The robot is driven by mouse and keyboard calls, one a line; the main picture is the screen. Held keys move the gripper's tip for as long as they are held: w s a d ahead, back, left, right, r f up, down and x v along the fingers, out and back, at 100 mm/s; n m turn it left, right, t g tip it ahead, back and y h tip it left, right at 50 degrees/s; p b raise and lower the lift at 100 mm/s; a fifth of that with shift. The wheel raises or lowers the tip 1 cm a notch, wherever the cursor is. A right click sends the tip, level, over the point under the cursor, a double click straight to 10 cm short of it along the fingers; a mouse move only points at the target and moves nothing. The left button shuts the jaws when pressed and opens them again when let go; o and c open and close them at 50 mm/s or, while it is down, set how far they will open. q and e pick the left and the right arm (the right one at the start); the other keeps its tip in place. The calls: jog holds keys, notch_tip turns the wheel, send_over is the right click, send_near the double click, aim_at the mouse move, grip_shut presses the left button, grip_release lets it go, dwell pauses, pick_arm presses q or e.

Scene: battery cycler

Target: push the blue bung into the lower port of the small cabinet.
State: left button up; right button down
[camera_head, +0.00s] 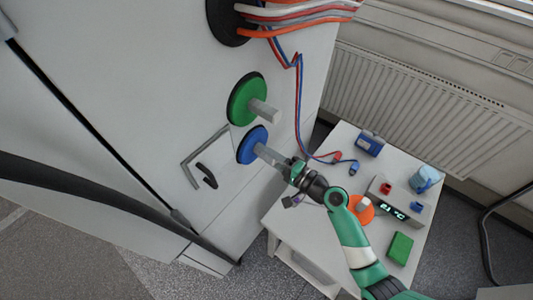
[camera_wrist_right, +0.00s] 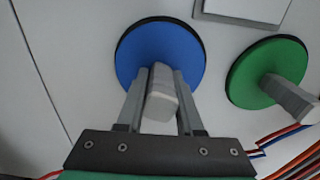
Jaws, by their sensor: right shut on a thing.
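The blue bung (camera_head: 250,145) is a round blue disc with a pale grey handle, at the lower port on the white cabinet's (camera_head: 190,75) side. It also shows in the right wrist view (camera_wrist_right: 140,48), where its black rim lies at the cabinet face. Whether a thin gap remains behind it I cannot tell. The port itself is hidden by the disc. My right gripper (camera_wrist_right: 161,78) is shut on the bung's handle, one finger on each side. It shows in the head view (camera_head: 281,160) too. My left gripper is not in view.
A green bung (camera_head: 246,99) with a grey handle sits just above the blue one. Red and blue cables (camera_head: 298,105) hang close by on the right. A white table (camera_head: 330,240) holds a meter (camera_head: 400,205), a green block (camera_head: 400,248) and a blue cup (camera_head: 424,179).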

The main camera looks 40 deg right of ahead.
jog(key=shift+w, duration=0.2)
grip_release()
dwell(0.3)
jog(key=shift+s, duration=0.1)
jog(key=s+d, duration=0.2)
jog(key=s, duration=0.8)
jog(key=shift+s+p, duration=0.3)
jog(key=shift+s, duration=0.05)
dwell(0.7)
dwell(0.5)
